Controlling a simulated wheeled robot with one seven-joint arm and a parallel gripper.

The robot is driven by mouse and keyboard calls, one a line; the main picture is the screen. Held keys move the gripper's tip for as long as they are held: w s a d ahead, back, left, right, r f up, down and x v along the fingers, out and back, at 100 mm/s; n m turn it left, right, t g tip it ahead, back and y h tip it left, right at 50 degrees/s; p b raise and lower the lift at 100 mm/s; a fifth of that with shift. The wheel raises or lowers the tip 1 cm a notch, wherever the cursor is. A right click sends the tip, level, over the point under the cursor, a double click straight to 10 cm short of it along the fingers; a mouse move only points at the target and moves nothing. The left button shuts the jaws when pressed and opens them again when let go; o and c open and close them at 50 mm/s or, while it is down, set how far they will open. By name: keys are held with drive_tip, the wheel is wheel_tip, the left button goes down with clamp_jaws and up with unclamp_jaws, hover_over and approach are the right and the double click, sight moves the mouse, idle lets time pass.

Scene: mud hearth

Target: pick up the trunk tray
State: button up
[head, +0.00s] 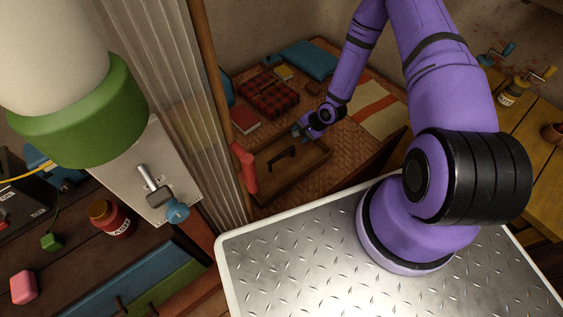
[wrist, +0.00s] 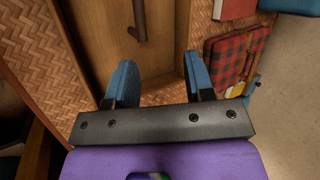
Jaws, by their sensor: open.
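The trunk tray (head: 304,160) is a shallow brown wooden tray with a dark bar handle (head: 279,158) across its middle. It sits at the near left of a woven surface. In the wrist view the tray (wrist: 165,40) fills the top middle, and its handle (wrist: 138,18) shows at the top edge. My gripper (head: 303,129) is at the tray's far edge in the head view. In the wrist view my gripper (wrist: 160,62) has its blue fingers wide apart with nothing between them. The handle lies beyond the fingertips; I cannot tell the height gap.
A red book (head: 245,121), a red plaid bundle (head: 268,95) and a blue folded cloth (head: 309,60) lie behind the tray. A red-handled object (head: 244,167) stands close at the tray's left. A ribbed translucent panel (head: 165,80) and wooden post (head: 212,75) stand left.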

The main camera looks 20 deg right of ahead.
sight(283, 154)
drive_tip(key=shift+m+y, duration=0.5)
drive_tip(key=shift+m, duration=0.1)
drive_tip(key=a+f, duration=0.1)
drive_tip(key=f, duration=0.1)
drive_tip(key=a+f, duration=0.2)
drive_tip(key=f, duration=0.1)
drive_tip(key=a+f, duration=0.1)
drive_tip(key=f, duration=0.2)
drive_tip(key=shift+s+a+f, duration=0.15)
drive_tip(key=shift+s+a, duration=0.05)
drive_tip(key=shift+a, duration=0.1)
drive_tip(key=shift+a+f, duration=0.35)
drive_tip(key=shift+f, duration=0.05)
drive_tip(key=shift+x, duration=2.15)
drive_tip(key=shift+a, duration=0.1)
clamp_jaws()
drive_tip(key=shift+r, duration=0.1)
